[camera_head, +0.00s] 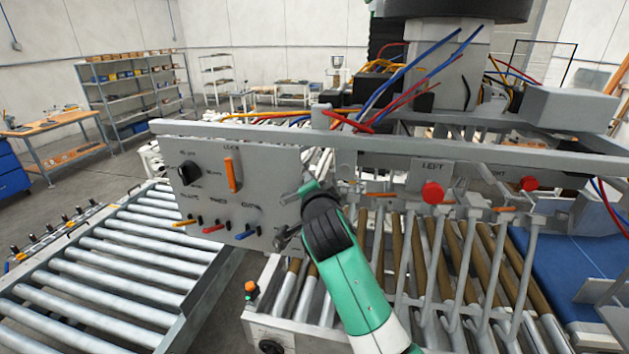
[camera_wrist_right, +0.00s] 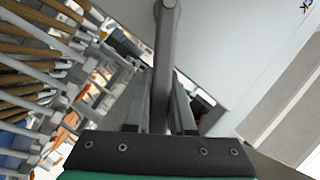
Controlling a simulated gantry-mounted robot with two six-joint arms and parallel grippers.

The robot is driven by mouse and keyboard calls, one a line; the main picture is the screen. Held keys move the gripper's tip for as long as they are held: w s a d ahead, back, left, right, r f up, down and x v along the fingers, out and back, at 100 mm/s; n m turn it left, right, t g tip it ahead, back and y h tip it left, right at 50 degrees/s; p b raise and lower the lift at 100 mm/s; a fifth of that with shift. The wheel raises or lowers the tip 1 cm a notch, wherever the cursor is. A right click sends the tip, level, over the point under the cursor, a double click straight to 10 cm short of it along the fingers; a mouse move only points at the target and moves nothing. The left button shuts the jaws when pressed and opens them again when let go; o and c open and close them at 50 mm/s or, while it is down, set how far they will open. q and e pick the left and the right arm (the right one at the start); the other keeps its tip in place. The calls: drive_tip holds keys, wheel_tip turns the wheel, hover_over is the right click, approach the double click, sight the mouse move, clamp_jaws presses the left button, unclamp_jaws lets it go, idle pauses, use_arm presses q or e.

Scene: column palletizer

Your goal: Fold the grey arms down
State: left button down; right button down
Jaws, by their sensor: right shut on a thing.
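My right gripper (camera_wrist_right: 159,108) is shut on a grey lever (camera_wrist_right: 165,50), which runs between its two fingers in the right wrist view. In the head view my green and black right arm reaches up to the right edge of the grey control panel (camera_head: 225,190). It hides most of the fingers and the lever there. Several thin grey arms (camera_head: 432,250) hang from the beam right of the panel, among brown and silver rollers. Red knobs, one under a LEFT label (camera_head: 433,168), sit above them. My left gripper is out of view.
An orange handle (camera_head: 233,174), a black knob (camera_head: 188,173) and small coloured levers are on the panel. A roller conveyor (camera_head: 120,260) lies at left and a blue belt (camera_head: 590,270) at right. Cables hang above the beam.

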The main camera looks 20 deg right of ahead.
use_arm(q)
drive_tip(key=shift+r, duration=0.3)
use_arm(e)
drive_tip(key=shift+a+r, duration=0.1)
drive_tip(key=c, duration=0.8)
unclamp_jaws()
drive_tip(key=shift+o, duration=0.2)
drive_tip(key=shift+w+r, duration=0.1)
